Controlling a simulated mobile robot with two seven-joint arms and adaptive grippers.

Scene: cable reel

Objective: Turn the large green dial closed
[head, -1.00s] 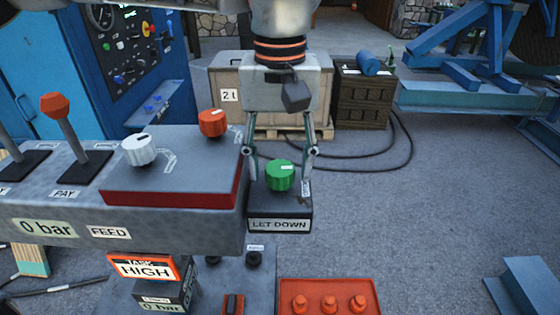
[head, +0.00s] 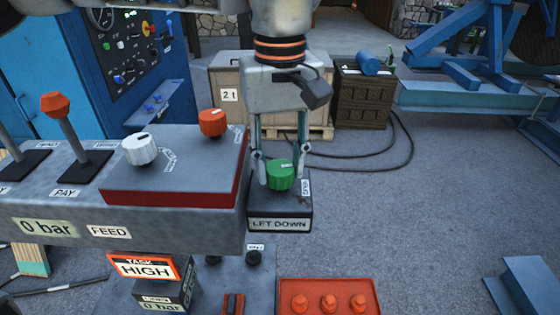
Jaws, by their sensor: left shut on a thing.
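The large green dial (head: 281,176) sits on top of the small dark box labelled LET DOWN (head: 280,224), at the right end of the grey console. My left gripper (head: 280,172) comes down over the dial from above. Its two fingers stand one on each side of the dial and are shut on it. The dial's front and top show between the fingers. My right gripper is not in view.
A white dial (head: 140,149) and an orange dial (head: 213,122) sit on the red-edged panel (head: 170,198) to the left. An orange-topped lever (head: 57,108) stands further left. Below is a red panel (head: 328,284) with buttons.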

